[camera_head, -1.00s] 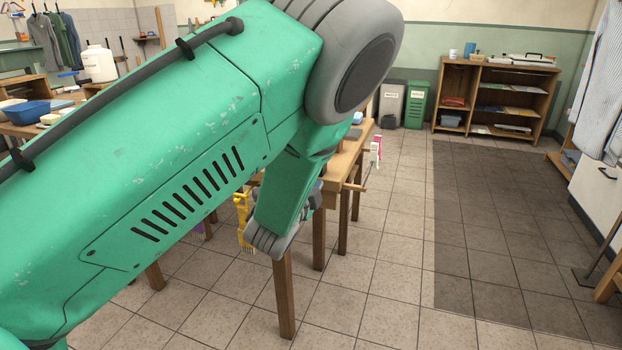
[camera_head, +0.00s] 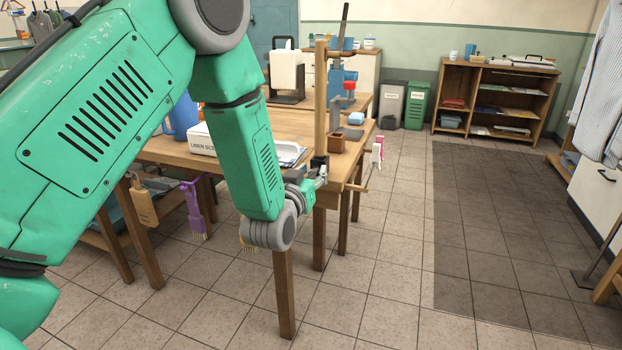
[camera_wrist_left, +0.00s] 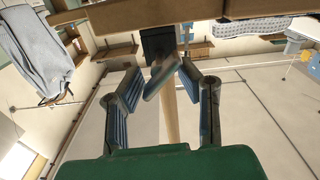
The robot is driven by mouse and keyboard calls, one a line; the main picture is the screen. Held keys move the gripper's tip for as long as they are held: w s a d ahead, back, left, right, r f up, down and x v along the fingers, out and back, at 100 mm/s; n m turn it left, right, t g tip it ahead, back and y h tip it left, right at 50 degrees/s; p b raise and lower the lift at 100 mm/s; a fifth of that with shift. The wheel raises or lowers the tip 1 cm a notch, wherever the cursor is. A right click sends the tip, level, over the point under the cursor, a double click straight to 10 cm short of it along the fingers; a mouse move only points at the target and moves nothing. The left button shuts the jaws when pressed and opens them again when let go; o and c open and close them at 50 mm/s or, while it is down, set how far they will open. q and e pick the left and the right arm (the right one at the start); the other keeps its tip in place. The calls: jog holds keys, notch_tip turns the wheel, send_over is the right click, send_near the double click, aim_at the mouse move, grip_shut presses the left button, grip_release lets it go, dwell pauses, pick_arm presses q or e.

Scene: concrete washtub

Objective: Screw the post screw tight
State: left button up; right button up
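A tall wooden post (camera_head: 320,95) stands at the table's near right corner, with a dark clamp (camera_head: 320,164) at its foot. The dark clamp block also shows in the left wrist view (camera_wrist_left: 158,42). My left gripper (camera_head: 318,178) is at the table edge, just below the clamp. In the wrist view its fingers (camera_wrist_left: 163,75) are bent inward with a gap between their tips. A small blurred grey-brown piece, perhaps the post screw, lies between the tips under the block. I cannot tell whether the fingers touch it. My right gripper is out of view.
The wooden table (camera_head: 285,125) holds a white box (camera_head: 200,138), a blue jug (camera_head: 182,115) and a small brown box (camera_head: 336,143). Brushes, including a purple one (camera_head: 194,210), hang from its edge. A shelf (camera_head: 495,95) and bins (camera_head: 416,105) stand behind. The tiled floor at right is clear.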

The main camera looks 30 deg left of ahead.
pick_arm(q)
jog(key=shift+a+f+n, duration=0.1)
jog(key=shift+a+n, duration=0.1)
jog(key=shift+n, duration=0.5)
jog(key=shift+a, duration=0.1)
jog(key=shift+s, duration=0.1)
jog(key=shift+s+d, duration=0.2)
jog(key=shift+d, duration=0.05)
jog(key=shift+v, duration=3.25)
